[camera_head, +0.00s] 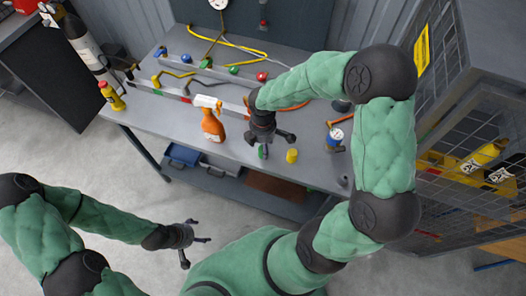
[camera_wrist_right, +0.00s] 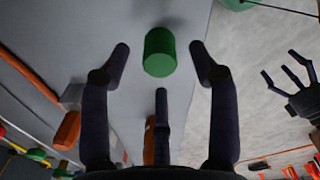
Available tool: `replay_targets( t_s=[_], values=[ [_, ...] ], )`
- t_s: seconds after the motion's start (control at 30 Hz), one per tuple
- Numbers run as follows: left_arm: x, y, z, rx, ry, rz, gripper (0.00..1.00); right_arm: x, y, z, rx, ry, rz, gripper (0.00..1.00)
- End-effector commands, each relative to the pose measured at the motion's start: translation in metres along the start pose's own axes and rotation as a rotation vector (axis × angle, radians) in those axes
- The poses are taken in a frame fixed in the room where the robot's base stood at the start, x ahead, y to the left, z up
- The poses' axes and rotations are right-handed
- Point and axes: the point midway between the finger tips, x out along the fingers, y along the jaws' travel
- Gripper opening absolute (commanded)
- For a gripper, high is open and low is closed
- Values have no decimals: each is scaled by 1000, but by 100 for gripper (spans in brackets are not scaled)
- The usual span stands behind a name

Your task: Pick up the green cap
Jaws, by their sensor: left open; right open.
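The green cap (camera_wrist_right: 159,52) is a small green cylinder in the right wrist view, in front of and between the spread fingertips of my right gripper. In the head view a sliver of the green cap (camera_head: 262,152) shows on the bench, partly hidden by the fingers. My right gripper (camera_head: 268,141) is open above the bench, with the cap below its fingers; contact is not visible. My left gripper (camera_head: 192,244) is open and empty, over the floor in front of the bench. It also shows at the right of the wrist view (camera_wrist_right: 289,84).
On the workbench (camera_head: 190,141), an orange spray bottle (camera_head: 212,127) stands left of my right gripper. A yellow cylinder (camera_head: 291,156) and a blue-and-white can (camera_head: 335,137) stand to its right. A mesh cage (camera_head: 470,130) borders the right side. Behind are hoses and coloured knobs.

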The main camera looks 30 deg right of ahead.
Motion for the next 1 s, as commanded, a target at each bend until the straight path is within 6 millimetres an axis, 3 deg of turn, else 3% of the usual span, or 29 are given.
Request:
replay_targets(
  t_s=[0.03, 0.17, 0.43, 0.6, 1.0],
  values=[
    [7, -3, 0, 0, 0, 0, 78, 12, -2, 1, 0, 0, -2, 61],
    [13, -4, 0, 0, 0, 0, 78, 28, -1, 1, -1, 0, -2, 61],
    [12, -4, 0, 0, 0, 0, 78, 30, -1, 1, 0, 1, 1, 61],
    [12, -4, 0, 0, 0, 0, 78, 30, -1, 1, 0, 0, 0, 17],
    [12, -4, 0, 0, 0, 0, 78, 30, -1, 1, -1, 0, 0, 14]
  ],
)
